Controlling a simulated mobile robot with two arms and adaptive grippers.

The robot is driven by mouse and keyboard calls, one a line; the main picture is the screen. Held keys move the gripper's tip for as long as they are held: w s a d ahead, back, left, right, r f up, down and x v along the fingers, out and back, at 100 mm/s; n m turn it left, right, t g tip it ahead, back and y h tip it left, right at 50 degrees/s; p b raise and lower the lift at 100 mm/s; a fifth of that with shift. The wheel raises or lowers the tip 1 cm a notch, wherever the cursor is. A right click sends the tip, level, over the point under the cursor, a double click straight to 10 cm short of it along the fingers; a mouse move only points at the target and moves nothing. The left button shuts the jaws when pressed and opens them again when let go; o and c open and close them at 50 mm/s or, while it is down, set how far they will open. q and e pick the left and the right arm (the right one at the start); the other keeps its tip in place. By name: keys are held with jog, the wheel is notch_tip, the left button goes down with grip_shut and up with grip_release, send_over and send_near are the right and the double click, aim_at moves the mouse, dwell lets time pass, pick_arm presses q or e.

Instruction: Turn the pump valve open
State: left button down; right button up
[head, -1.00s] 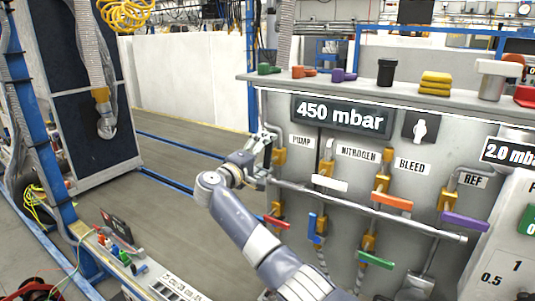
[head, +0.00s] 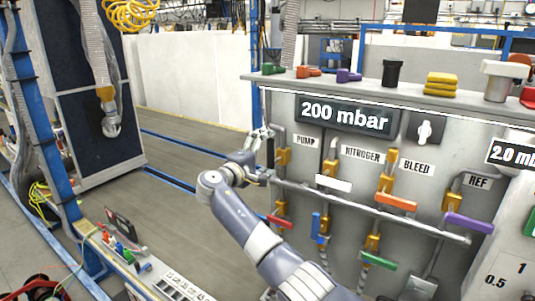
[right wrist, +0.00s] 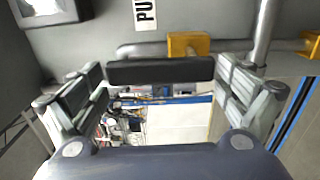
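The pump valve has a yellow body (head: 282,156) below the "PUMP" label (head: 306,141) at the left of the grey panel. In the right wrist view its yellow body (right wrist: 188,44) sits behind a long black handle (right wrist: 160,71) that lies level across the picture. My right gripper (head: 263,136) is at the left side of this valve. In the right wrist view its two fingers (right wrist: 160,78) are spread wide, one by each end of the black handle. I cannot tell whether either finger touches it. My left gripper is out of view.
A pressure display (head: 344,116) reads 200 mbar. A horizontal rail (head: 380,216) runs in front of the panel. White (head: 333,184), orange (head: 396,202) and purple (head: 468,223) valve handles stand to the right. Open floor (head: 190,160) lies left of the panel.

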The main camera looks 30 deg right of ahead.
jog(key=shift+s+a, duration=0.1)
dwell(0.3)
jog(key=v, duration=1.2)
jog(key=shift+f, duration=0.15)
